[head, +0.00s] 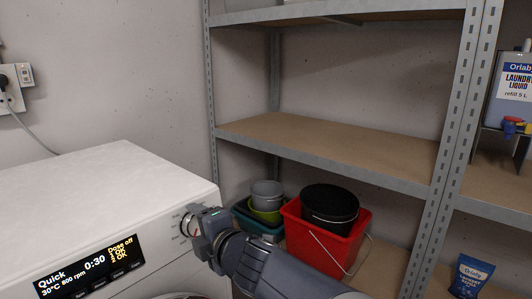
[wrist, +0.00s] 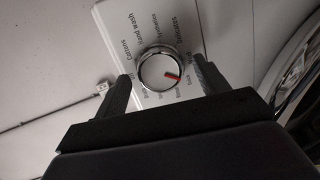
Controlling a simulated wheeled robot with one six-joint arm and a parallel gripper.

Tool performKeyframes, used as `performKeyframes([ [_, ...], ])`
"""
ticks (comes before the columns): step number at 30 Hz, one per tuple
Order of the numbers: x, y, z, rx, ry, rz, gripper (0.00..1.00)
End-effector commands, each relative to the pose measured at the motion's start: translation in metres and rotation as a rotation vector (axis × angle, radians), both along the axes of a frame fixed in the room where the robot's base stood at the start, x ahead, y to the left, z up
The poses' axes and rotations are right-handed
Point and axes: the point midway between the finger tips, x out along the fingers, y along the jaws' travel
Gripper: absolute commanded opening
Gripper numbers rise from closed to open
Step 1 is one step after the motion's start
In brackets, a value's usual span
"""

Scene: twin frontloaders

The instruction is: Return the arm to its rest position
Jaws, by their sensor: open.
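My gripper (wrist: 162,85) is open, its two dark fingers on either side of the washer's round programme dial (wrist: 160,68) in the wrist view. The dial has a chrome rim and a red mark, with printed programme names around it. I cannot tell whether the fingers touch it. In the head view my arm reaches in from the bottom, and my gripper (head: 194,228) is at the right end of the white washer's (head: 105,185) front panel. The lit display (head: 90,267) reads Quick, 0:30, 30°C, 800 rpm.
A metal shelf unit (head: 330,150) stands behind and right of my arm. Its low shelf holds a red bucket (head: 325,245), a black round item and small tubs (head: 266,200). A blue bag (head: 470,275) and a laundry liquid container (head: 512,85) are at right. The middle shelf is clear.

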Motion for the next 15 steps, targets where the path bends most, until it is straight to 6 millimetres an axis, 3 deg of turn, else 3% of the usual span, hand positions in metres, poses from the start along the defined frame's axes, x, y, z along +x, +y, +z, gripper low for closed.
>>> performKeyframes([
  [15, 0.0044, 0.0035, -0.0006, 0.006, 0.005, -0.002, 0.69],
])
